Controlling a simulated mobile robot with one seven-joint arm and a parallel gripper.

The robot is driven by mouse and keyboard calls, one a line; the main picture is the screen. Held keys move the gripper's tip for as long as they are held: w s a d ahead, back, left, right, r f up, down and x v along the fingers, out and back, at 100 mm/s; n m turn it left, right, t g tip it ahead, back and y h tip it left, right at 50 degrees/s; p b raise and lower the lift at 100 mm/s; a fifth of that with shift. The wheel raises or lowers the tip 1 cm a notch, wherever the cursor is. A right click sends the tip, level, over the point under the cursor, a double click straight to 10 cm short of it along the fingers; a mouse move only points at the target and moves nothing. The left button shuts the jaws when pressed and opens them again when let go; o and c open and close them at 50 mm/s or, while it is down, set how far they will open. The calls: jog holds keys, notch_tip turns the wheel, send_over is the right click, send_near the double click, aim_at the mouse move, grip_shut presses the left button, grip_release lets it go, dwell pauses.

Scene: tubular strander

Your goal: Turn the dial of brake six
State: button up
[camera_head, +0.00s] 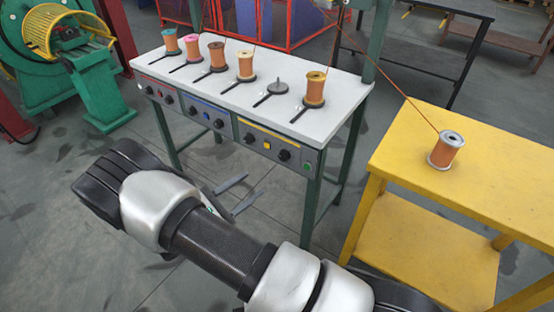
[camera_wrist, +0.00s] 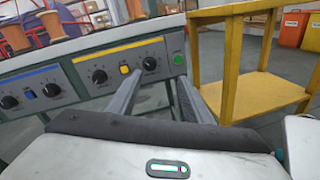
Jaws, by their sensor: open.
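The white bench's front panel carries a row of black dials in red, blue and yellow sections; labels are too small to read. The rightmost dial (camera_head: 284,154), sixth in the row, sits in the yellow section beside a green button (camera_head: 306,167). This dial shows in the wrist view too (camera_wrist: 149,63), with a white pointer mark. My gripper (camera_head: 242,193) is open and empty in front of the bench, below panel height in the head view. In the wrist view my gripper (camera_wrist: 160,80) has its fingers spread, tips just below and either side of that dial, apparently apart from it.
Another dial (camera_wrist: 99,76) and a yellow switch (camera_wrist: 124,69) are left of it. Spools stand on the white bench top (camera_head: 208,95); one holder (camera_head: 277,88) is bare. A yellow table (camera_head: 480,165) with a copper spool (camera_head: 446,150) stands close on the right.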

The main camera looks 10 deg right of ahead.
notch_tip(320, 180, down, 2)
jog(key=a+n+t, duration=0.2)
jog(key=b, duration=0.2)
send_near(282, 157)
jog(key=shift+y, duration=0.3)
jog(key=x, duration=0.8)
jog(key=shift+r, duration=0.1)
jog(key=shift+c, duration=0.5)
jog(key=c, duration=1)
jog(key=shift+o, duration=0.2)
